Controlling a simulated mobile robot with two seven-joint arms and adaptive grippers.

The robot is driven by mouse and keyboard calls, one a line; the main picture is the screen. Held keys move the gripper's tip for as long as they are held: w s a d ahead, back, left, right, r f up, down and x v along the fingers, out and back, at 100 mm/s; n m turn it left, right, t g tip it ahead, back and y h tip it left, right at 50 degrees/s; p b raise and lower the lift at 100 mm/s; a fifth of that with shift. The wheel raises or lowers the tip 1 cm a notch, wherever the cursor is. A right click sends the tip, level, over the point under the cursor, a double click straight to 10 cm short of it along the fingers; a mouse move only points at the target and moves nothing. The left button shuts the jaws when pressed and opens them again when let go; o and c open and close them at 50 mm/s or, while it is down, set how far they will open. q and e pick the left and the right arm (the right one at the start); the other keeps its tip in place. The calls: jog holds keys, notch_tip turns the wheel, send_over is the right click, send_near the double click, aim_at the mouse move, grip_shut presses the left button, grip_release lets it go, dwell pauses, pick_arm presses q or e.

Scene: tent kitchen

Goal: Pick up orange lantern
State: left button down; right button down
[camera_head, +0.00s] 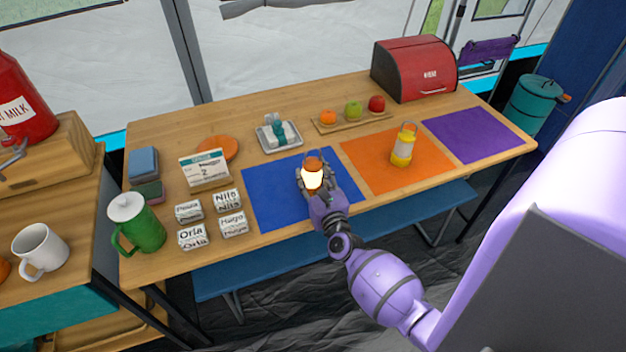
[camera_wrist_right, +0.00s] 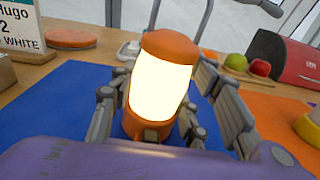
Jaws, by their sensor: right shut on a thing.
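The orange lantern (camera_head: 312,175) has an orange cap and a brightly glowing body. It is over the blue mat (camera_head: 265,197) on the wooden table. In the right wrist view the lantern (camera_wrist_right: 160,85) stands upright between the fingers, with its orange base low in the grip. My right gripper (camera_head: 317,187) is shut on it; the gripper also shows in the right wrist view (camera_wrist_right: 150,118). I cannot tell whether the lantern's base touches the mat. My left gripper is not in view.
A yellow lantern (camera_head: 403,146) stands on the orange mat (camera_head: 370,160), right of my gripper. A purple mat (camera_head: 470,134), a fruit board (camera_head: 350,122), a red bread box (camera_head: 413,68) and a napkin tray (camera_head: 278,134) lie beyond. Name blocks (camera_head: 230,200) and a green pitcher (camera_head: 137,225) stand left.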

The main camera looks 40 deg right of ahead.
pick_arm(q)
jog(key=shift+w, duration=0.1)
pick_arm(e)
jog(key=shift+r, duration=0.1)
